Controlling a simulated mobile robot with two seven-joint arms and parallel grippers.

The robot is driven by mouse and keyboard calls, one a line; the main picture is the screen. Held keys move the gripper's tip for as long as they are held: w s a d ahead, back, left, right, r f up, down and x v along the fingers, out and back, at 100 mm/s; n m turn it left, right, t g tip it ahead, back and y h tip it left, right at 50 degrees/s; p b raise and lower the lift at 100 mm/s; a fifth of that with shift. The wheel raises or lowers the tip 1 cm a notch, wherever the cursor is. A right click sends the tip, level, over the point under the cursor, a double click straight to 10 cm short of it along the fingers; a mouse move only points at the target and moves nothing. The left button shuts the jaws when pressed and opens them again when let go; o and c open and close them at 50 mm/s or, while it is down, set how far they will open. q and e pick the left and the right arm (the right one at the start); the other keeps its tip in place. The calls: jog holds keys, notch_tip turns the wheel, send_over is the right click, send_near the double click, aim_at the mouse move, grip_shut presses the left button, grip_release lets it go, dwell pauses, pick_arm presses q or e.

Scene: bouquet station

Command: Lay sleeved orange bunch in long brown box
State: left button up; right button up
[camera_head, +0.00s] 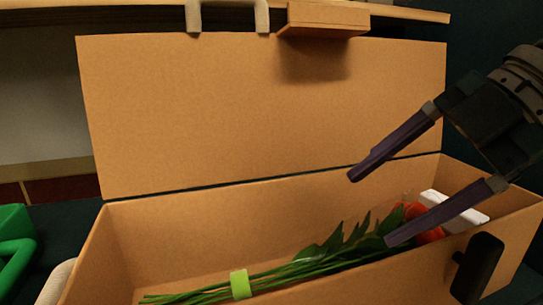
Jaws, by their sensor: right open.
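The long brown box (160,233) stands open in front of me, its lid (250,115) raised at the back. The orange bunch (350,245) lies inside along the box, with its green stems to the left, a lime-green band (240,284) around them, and its orange-red blooms to the right. A clear sleeve around the blooms is hard to make out. My right gripper (370,207) is open, its fingers spread above the bloom end; one finger hides part of the leaves and blooms. My left gripper is not in view.
A white object (455,205) lies in the box's right end. A black piece (478,268) sits at the front right wall. A green object (14,245) is at the far left.

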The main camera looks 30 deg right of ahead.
jog(key=shift+v, duration=1.1)
